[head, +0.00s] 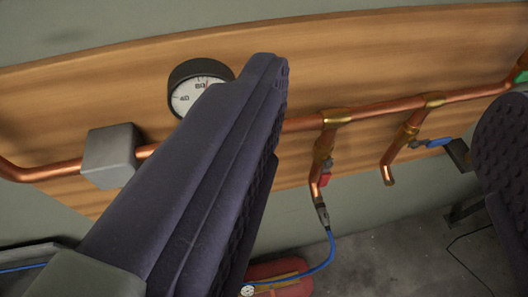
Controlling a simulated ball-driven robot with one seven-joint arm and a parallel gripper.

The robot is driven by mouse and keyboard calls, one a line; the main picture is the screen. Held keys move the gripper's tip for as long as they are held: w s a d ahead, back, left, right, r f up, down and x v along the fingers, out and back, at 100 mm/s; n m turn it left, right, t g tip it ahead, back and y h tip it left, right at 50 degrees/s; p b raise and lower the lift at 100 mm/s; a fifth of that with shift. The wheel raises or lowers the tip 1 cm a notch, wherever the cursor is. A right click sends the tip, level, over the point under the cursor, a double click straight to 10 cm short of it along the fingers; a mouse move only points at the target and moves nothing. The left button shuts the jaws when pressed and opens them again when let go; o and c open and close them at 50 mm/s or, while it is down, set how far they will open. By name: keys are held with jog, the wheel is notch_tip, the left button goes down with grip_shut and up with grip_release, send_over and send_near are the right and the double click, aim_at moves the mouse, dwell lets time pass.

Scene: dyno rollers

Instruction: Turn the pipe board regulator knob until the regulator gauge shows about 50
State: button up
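My gripper (388,90) is open, with a wide gap between its dark ridged fingers and nothing between them. A round gauge with a black rim and white face (186,99) is on the wooden pipe board (395,68). The numbers 40 and 80 show, with a small red mark near 80. The left finger covers the gauge's lower right part, so its reading is not clear. I cannot make out a regulator knob; the left finger hides the pipe below the gauge.
A copper pipe (385,111) runs across the board, through a grey block (111,157) at left. Two branches hang down, one with a red valve handle (324,181), one with a blue handle (439,143). A blue hose (326,256) leads to a red object (280,275) on the floor.

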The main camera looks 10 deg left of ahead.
jog(key=w+a+f+n+g+y+p, duration=0.1)
jog(key=w+f+y+p, duration=0.15)
jog(key=f+p, duration=0.3)
jog(key=w+a+f+n+y+p, duration=0.1)
jog(key=w+f+p, duration=0.3)
jog(key=f+p, duration=0.15)
jog(key=s+a+f+g+y+p, duration=0.2)
jog(key=s+a+f+y+p, duration=0.25)
jog(key=f, duration=0.35)
jog(key=w+a+f+n+h, duration=0.1)
jog(key=w+a+f, duration=0.2)
jog(key=w, duration=0.3)
jog(key=shift+a+b, duration=0.3)
jog(key=shift+b, duration=0.1)
jog(key=shift+w, duration=0.1)
jog(key=shift+c, duration=0.5)
jog(key=c, duration=0.9)
jog(key=shift+f, duration=0.1)
jog(key=shift+c, duration=0.2)
jog(key=shift+b, duration=0.4)
